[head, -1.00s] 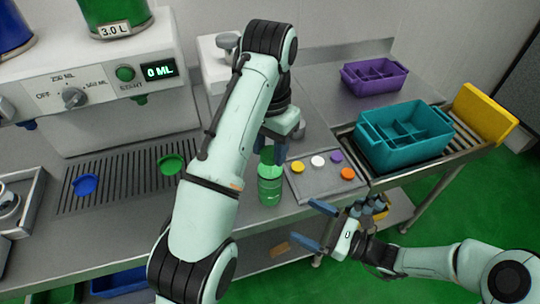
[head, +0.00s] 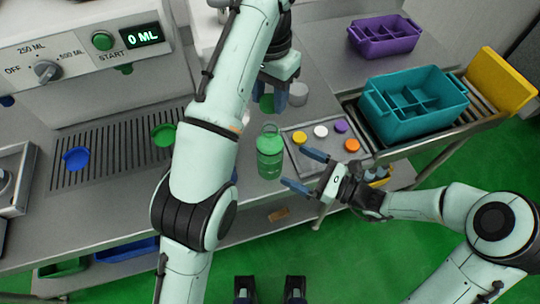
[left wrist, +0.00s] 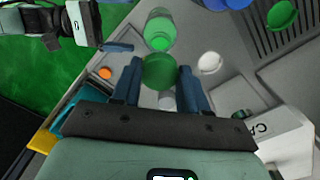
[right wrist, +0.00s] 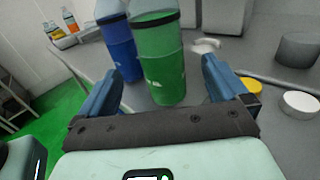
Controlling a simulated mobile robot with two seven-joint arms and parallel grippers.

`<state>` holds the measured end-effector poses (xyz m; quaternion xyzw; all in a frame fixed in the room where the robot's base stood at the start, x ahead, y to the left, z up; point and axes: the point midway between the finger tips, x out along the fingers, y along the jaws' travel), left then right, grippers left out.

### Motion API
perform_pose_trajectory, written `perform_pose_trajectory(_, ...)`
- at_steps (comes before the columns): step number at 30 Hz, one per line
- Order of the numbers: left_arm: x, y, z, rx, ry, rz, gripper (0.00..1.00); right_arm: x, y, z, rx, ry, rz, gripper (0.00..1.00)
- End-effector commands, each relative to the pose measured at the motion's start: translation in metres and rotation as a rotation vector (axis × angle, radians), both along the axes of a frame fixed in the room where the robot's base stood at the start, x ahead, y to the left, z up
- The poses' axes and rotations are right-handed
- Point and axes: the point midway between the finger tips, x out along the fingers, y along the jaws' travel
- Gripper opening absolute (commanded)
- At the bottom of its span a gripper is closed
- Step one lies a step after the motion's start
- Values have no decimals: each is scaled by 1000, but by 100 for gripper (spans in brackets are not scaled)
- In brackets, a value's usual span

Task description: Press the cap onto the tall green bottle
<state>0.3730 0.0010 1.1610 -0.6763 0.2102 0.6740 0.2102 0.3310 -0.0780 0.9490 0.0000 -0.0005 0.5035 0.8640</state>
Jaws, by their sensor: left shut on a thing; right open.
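The tall green bottle (head: 270,160) stands upright near the front edge of the counter. My left gripper (head: 282,98) is shut on a green cap (left wrist: 159,71). In the head view the cap (head: 267,104) is apart from the bottle's mouth, just above it in the picture. My right gripper (head: 303,170) is open at the right of the bottle, its fingers pointing towards it and not closed on it.
A blue bottle (right wrist: 121,48) stands close beside the green one, mostly hidden by my left arm in the head view. A cap tray (head: 327,158) holds yellow, white, purple and orange caps. A teal crate (head: 412,120) and a purple crate (head: 386,48) lie beyond.

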Motion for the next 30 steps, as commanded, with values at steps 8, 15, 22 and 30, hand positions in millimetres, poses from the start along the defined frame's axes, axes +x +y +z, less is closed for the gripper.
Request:
perform_pose_trajectory(8, 0, 0, 0, 0, 0, 0, 16, 27, 49, 0, 1, 0, 4, 100)
perform_pose_trajectory(15, 0, 0, 0, 0, 0, 0, 16, 42, 76, 0, 0, 0, 2, 100)
perform_pose_trajectory(22, 0, 0, 0, 0, 0, 0, 16, 47, 84, 0, 0, 1, 0, 100)
perform_pose_trajectory(30, 0, 0, 0, 0, 0, 0, 16, 47, 83, 0, 0, 1, 0, 84)
